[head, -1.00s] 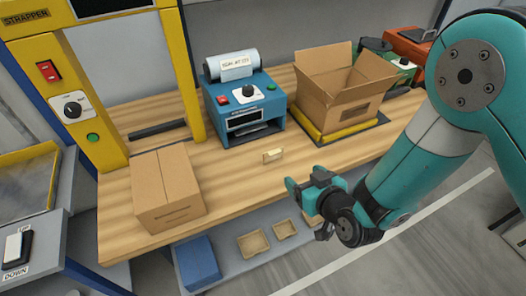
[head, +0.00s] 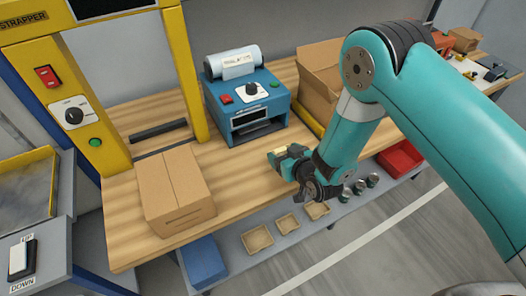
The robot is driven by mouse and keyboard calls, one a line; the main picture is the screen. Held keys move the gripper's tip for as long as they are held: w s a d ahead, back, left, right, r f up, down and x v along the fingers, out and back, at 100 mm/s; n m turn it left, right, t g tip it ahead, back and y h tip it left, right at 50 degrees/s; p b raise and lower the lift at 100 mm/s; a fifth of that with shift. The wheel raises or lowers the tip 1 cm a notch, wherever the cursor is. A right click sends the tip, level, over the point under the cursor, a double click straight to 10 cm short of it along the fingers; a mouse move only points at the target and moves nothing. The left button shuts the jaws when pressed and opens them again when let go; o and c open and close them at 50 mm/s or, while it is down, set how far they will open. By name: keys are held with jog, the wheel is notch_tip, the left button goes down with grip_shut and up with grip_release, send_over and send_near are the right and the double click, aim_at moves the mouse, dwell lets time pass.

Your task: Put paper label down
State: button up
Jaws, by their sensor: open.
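A small cream piece, which looks like the paper label (head: 279,151), is at the front part of the wooden bench, in front of the blue label printer (head: 246,108). My gripper (head: 284,155) is open at the label, with its teal fingers overlapping it in the head view. The fingers hide part of the label, so I cannot tell whether they touch it. A white printed strip (head: 238,63) shows at the top of the printer.
A closed cardboard box (head: 177,190) stands on the bench (head: 118,222) at left, by the yellow strapper (head: 88,95). An open carton (head: 318,75) is partly behind my arm. The lower shelf holds a blue box (head: 203,262), small trays (head: 257,239) and a red bin (head: 400,158).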

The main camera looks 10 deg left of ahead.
jog(key=shift+w+d+f, duration=0.1)
jog(key=shift+w+f, duration=0.15)
jog(key=shift+w, duration=0.1)
jog(key=shift+d, duration=0.15)
jog(key=shift+a+r, duration=0.1)
jog(key=shift+a, duration=0.15)
jog(key=c, duration=1.1)
jog(key=shift+r, duration=0.1)
